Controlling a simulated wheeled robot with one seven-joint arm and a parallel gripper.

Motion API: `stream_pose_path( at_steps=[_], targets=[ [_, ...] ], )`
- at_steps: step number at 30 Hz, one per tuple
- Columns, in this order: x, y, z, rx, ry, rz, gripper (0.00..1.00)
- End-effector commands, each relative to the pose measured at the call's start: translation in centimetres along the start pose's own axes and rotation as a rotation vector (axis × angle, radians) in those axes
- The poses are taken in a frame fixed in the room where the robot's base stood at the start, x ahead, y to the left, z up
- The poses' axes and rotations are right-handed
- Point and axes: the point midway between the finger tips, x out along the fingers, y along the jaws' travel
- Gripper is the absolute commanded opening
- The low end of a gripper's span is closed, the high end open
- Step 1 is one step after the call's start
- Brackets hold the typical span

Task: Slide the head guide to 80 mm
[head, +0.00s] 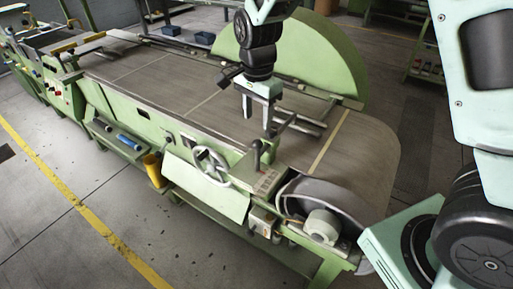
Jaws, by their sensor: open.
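My gripper (258,122) hangs over the right half of the green machine's long grey table, fingers pointing down and spread apart, with nothing seen between them. Just below it, at the table's front edge, stands a small upright dark post (257,156) on a green block. It may be the head guide, but I cannot tell for sure. A small pale plate with marks (267,182) lies beside the post; its marks are too small to read. The gripper looks apart from the post. Metal bars (302,124) lie right of the gripper, partly hidden by its fingers.
A handwheel (211,165) is on the machine's front. A round guard with a motor (322,225) sits at the front right end. A large green half-disc (325,55) stands behind the table. A yellow container (154,170) hangs below the front. The table's left part is clear.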

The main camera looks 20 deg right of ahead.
Motion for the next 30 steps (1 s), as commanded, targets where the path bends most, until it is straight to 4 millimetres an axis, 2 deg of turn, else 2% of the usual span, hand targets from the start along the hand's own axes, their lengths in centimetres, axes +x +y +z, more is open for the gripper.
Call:
stream_pose_path(
  at_steps=[9, 15, 22, 30],
  targets=[
    [6.7, 0.2, 0.0, 0.0, -0.001, 0.007, 0.49],
    [10.2, 0.2, 0.0, -0.001, -0.001, 0.004, 0.49],
    [12.5, 0.1, 0.0, -0.003, 0.0, 0.001, 0.49],
    [13.0, 0.0, 0.0, -0.003, 0.0, -0.001, 0.49]
  ],
)
